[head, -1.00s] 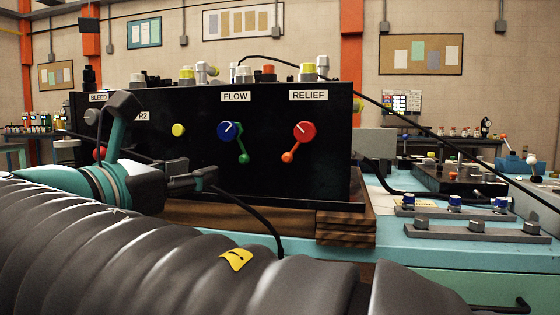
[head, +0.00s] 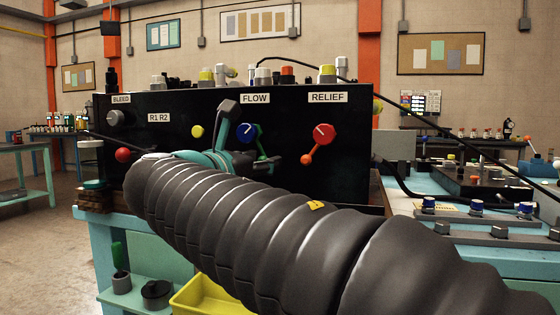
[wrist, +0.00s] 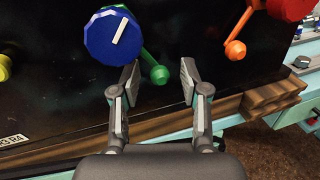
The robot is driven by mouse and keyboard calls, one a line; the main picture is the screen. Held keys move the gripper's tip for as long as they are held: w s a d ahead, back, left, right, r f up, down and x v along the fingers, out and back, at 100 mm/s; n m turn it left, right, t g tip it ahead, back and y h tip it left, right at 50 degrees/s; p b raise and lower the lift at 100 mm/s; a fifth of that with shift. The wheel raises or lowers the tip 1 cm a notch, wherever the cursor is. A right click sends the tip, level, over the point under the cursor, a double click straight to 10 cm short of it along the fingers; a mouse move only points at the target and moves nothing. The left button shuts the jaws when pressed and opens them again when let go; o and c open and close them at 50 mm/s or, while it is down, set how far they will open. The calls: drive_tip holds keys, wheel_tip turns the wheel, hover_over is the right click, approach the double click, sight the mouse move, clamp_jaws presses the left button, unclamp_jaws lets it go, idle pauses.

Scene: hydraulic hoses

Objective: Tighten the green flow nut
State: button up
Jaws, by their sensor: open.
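The green flow nut (wrist: 148,60) sits behind the blue FLOW knob (wrist: 114,36), with a green arm and ball end slanting down to the right. In the head view the blue knob (head: 245,133) is under the FLOW label, and the green part (head: 261,146) shows partly, its lower end mixed with my gripper. My gripper (wrist: 159,80) is open, its two fingers pointing at the panel. In the wrist view the green ball appears between the fingertips, nearer the left one. I cannot tell whether they touch. In the head view my gripper (head: 262,165) is largely hidden by my arm.
The red RELIEF knob (head: 323,134) with its orange arm (head: 307,158) stands close to the right. A yellow knob (head: 198,131) and a red ball (head: 123,155) are left. A wooden base (wrist: 255,100) edges the black panel below. A black hose runs down at right.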

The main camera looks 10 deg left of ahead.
clamp_jaws()
idle(0.3)
drive_tip(key=shift+a+r+m, duration=0.1)
drive_tip(key=shift+m, duration=0.3)
idle(0.4)
drive_tip(key=shift+w+a+r+m+g+y+p, duration=0.1)
drive_tip(key=shift+a+m+g+y, duration=0.2)
drive_tip(key=shift+a+m, duration=0.9)
drive_tip(key=shift+w+a+r+m+g+y+p, duration=0.15)
drive_tip(key=shift+a+m+y, duration=0.25)
drive_tip(key=shift+m, duration=1.6)
drive_tip(key=shift+a+r+m+g+y+p, duration=0.1)
drive_tip(key=shift+a+m+g+y, duration=0.2)
drive_tip(key=shift+a+m, duration=0.95)
drive_tip(key=shift+d+m, duration=0.35)
drive_tip(key=shift+m, duration=0.1)
drive_tip(key=shift+f, duration=0.1)
